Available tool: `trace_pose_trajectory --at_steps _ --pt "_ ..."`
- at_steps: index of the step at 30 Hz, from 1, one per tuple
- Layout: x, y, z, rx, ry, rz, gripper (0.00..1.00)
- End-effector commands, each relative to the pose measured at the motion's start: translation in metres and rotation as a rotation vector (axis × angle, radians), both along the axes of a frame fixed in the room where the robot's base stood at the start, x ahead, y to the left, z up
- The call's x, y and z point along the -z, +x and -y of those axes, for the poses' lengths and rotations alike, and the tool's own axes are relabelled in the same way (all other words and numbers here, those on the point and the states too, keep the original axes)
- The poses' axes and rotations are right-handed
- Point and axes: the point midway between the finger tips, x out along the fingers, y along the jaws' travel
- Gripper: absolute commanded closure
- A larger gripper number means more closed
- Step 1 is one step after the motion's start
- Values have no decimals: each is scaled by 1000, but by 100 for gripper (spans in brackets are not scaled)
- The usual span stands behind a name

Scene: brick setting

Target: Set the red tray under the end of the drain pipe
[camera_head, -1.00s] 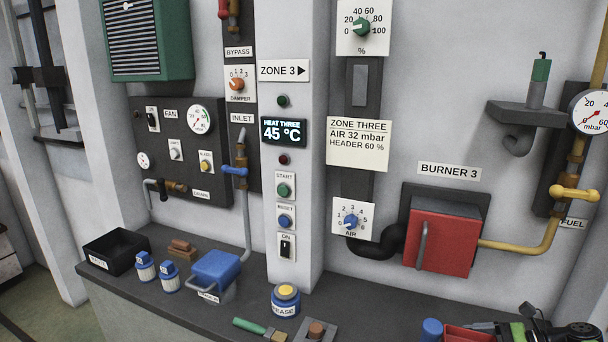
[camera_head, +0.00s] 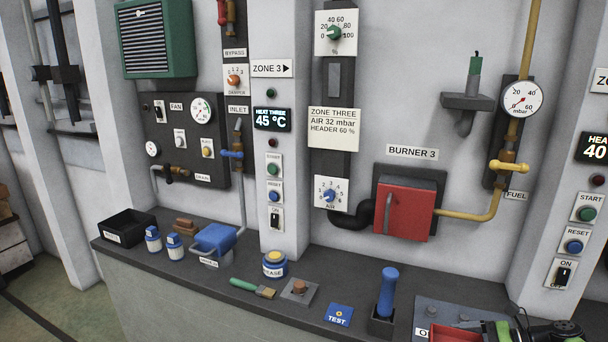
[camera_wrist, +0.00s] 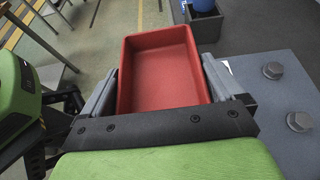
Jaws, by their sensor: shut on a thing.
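The red tray (camera_wrist: 165,70) is empty and sits between the two grey fingers of my gripper (camera_wrist: 160,78), which is shut on it. In the head view the tray (camera_head: 455,334) shows only partly at the bottom right edge, beside my green and black gripper parts. It appears above or near the right part of the dark bench; I cannot tell its height.
The wrist view shows a grey plate with bolts (camera_wrist: 285,95).

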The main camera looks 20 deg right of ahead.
Motion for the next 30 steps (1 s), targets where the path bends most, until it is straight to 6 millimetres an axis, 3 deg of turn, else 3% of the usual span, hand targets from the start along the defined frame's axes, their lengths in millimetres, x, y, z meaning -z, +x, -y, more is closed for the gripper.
trace_pose_trajectory --at_steps 5,11,14,18,22,24,30 --pt "14 16 -25 -11 -9 0 53" --pt "35 38 -68 -20 -18 -1 53" --pt "47 48 -100 -27 -20 0 53" --pt "68 56 -165 -35 -16 5 53" --pt "80 52 -223 -32 -5 7 53" --pt "83 47 -245 -28 1 7 53" --pt "76 42 -280 -28 5 7 53"
